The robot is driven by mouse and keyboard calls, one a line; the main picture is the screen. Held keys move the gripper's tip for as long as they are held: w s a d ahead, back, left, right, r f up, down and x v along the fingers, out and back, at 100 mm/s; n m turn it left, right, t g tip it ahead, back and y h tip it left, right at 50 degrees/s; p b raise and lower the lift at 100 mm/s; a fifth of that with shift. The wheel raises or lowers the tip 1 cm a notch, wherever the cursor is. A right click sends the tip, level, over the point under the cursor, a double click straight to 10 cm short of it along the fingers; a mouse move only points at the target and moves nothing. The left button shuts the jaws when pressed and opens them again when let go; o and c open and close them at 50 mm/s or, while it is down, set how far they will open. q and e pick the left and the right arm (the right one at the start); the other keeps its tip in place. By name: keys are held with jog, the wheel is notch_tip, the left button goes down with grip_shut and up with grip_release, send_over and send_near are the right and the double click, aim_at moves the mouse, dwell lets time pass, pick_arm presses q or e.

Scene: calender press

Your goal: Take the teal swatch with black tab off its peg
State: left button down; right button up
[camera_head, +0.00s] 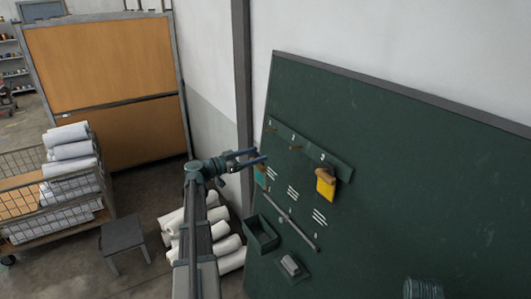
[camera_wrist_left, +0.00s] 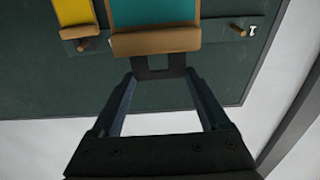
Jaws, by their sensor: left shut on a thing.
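The teal swatch (camera_head: 260,178) has a brown top bar and a black tab. In the left wrist view the teal swatch (camera_wrist_left: 155,11) is large and close, and its black tab (camera_wrist_left: 157,67) lies between my fingertips. My left gripper (camera_head: 262,158) is shut on the tab; it also shows in the left wrist view (camera_wrist_left: 160,82). In the head view the swatch hangs below the fingers, left of the peg rail (camera_head: 312,152), and looks apart from it. Its back side is hidden. My right gripper is not in view.
A yellow swatch (camera_head: 326,187) hangs on the rail's right end. A bare peg (camera_wrist_left: 238,30) shows right of the teal swatch in the wrist view. An open green bin (camera_head: 262,235) sits low on the dark green board (camera_head: 420,160). White rolls (camera_head: 222,232) lie on the floor.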

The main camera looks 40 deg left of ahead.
pick_arm(q)
jog(key=shift+s+a, duration=0.2)
jog(key=shift+s, duration=0.25)
jog(key=shift+r+p, duration=0.35)
jog(key=shift+p, duration=0.05)
jog(key=shift+s, duration=0.1)
dwell(0.5)
jog(key=v, duration=0.4)
jog(key=shift+s+a+r+p, duration=0.1)
jog(key=shift+s+r+p, duration=0.05)
jog(key=shift+r+p, duration=0.25)
dwell(0.5)
dwell(0.3)
jog(key=v, duration=0.6)
dwell(0.4)
